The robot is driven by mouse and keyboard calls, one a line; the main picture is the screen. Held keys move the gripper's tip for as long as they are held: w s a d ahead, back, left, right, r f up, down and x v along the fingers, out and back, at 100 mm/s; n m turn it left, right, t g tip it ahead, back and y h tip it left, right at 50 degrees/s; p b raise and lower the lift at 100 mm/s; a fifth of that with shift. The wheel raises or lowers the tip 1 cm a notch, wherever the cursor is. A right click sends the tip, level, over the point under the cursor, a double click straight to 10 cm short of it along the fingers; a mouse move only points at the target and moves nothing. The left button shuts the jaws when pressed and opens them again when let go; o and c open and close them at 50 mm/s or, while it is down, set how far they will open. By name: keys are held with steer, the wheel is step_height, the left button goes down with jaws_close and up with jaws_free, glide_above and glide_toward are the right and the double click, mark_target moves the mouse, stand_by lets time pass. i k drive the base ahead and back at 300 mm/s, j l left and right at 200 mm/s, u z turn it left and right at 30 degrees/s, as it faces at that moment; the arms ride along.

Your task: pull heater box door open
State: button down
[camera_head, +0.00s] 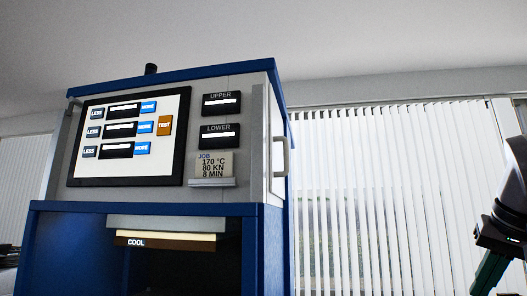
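A blue and grey press stands left of centre. On its right side, a light grey panel (276,125) carries a vertical bar handle (283,157); this may be the heater box door, and it looks shut. No label on it is readable. My gripper (490,272) is at the right edge, dark with green finger parts, pointing down and partly cut off by the frame. It is well to the right of the handle and not touching it. Whether its fingers are apart cannot be seen.
The press front has a touch screen (130,136), UPPER (221,104) and LOWER (220,135) displays and a job card (212,165). Below is a dark opening with a COOL strip (165,241). White vertical blinds (390,200) hang behind. The space between handle and gripper looks clear.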

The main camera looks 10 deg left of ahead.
mark_target(279, 144)
steer(key=i+u, duration=0.2)
steer(key=u, duration=0.15)
steer(key=i+l+u, duration=0.1)
steer(key=i+u, duration=0.15)
steer(key=u, duration=0.15)
steer(key=i+l+u, duration=0.15)
steer(key=u, duration=0.2)
